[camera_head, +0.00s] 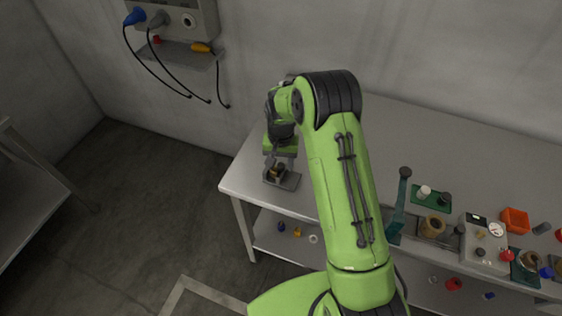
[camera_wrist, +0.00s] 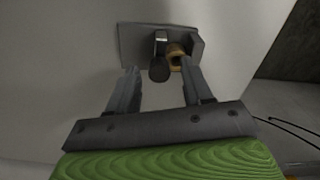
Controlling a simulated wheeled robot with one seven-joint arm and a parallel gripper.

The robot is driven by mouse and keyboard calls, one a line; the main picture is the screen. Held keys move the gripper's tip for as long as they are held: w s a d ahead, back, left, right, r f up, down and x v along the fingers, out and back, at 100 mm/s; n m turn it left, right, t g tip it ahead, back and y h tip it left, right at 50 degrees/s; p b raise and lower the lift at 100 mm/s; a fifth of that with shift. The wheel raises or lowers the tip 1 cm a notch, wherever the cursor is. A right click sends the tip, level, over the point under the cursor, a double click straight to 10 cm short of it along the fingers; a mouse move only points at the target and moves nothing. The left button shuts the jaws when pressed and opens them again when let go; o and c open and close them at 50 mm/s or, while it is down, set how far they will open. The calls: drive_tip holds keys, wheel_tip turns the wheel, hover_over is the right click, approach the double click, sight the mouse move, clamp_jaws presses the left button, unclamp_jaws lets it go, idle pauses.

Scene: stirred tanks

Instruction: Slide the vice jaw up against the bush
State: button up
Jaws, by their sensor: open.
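The vice is a grey metal base (camera_wrist: 134,38) on the table; it also shows near the table's left end in the head view (camera_head: 290,181). In the wrist view its sliding jaw (camera_wrist: 161,38) is an upright grey piece with a dark round knob (camera_wrist: 159,70) on the near side. The brass-coloured bush (camera_wrist: 176,53) sits right of the jaw, between it and the fixed block (camera_wrist: 197,47). Whether jaw and bush touch, I cannot tell. My gripper (camera_wrist: 157,76) is open, its fingers on either side of the knob, with nothing held. In the head view my arm partly hides the vice.
The white table (camera_head: 440,140) has clear space around the vice. Further right stand a green lever press (camera_head: 401,205), a gauge box (camera_head: 484,243) and an orange bin (camera_head: 515,220). A wall panel with cables (camera_head: 175,20) hangs at the back left.

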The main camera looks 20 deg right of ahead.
sight(281, 165)
wheel_tip(281, 165, up, 16)
drive_tip(key=p, duration=0.1)
idle(0.5)
drive_tip(key=s+r+n+t, duration=0.2)
drive_tip(key=s+r, duration=0.9)
drive_tip(key=s+d+n+t, duration=0.1)
drive_tip(key=s+n+t, duration=0.1)
drive_tip(key=s, duration=1.6)
drive_tip(key=shift+t, duration=0.8)
